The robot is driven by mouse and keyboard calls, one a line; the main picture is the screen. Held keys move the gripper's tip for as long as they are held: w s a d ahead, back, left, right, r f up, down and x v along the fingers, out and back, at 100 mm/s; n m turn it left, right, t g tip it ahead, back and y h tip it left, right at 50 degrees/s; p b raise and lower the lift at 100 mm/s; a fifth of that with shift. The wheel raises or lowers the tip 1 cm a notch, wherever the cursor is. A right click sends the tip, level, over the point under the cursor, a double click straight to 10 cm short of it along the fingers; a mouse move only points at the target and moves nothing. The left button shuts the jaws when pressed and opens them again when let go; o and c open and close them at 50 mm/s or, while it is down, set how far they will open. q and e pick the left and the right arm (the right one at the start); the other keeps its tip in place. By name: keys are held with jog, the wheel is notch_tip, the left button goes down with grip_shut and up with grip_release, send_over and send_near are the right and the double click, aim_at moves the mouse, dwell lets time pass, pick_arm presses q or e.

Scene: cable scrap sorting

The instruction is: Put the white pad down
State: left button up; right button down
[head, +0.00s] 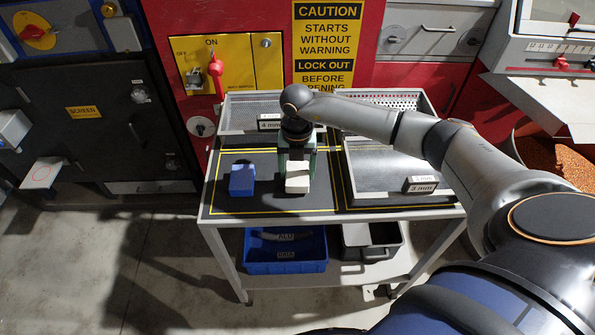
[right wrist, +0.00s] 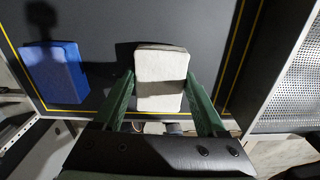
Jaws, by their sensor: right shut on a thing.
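The white pad (head: 297,177) is a pale block with a darker band across it in the right wrist view (right wrist: 160,66). My right gripper (head: 297,164) is shut on it, with one green finger along each side. The pad is low over the dark table top (head: 265,205), inside the yellow outline and near its front line. I cannot tell whether its underside touches the table. A blue block (head: 242,179) stands to its left, apart from it, and also shows in the right wrist view (right wrist: 55,72). My left gripper is not in view.
A sieve tray labelled 3 mm (head: 385,177) stands right of the pad. Another labelled 4 mm (head: 240,112) is behind. A blue bin (head: 286,266) and a grey bin (head: 371,252) sit on the lower shelf. Dark table top is free between blue block and pad.

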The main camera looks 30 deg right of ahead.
aim_at(295, 170)
jog(key=shift+f, duration=0.55)
grip_release()
jog(key=shift+f, duration=0.1)
jog(key=shift+s+f+b, duration=0.1)
jog(key=shift+f+b, duration=0.15)
jog(key=shift+b, duration=0.05)
notch_tip(295, 170, up, 13)
jog(key=b, duration=0.1)
jog(key=shift+w, duration=0.35)
jog(key=shift+a+f, duration=0.1)
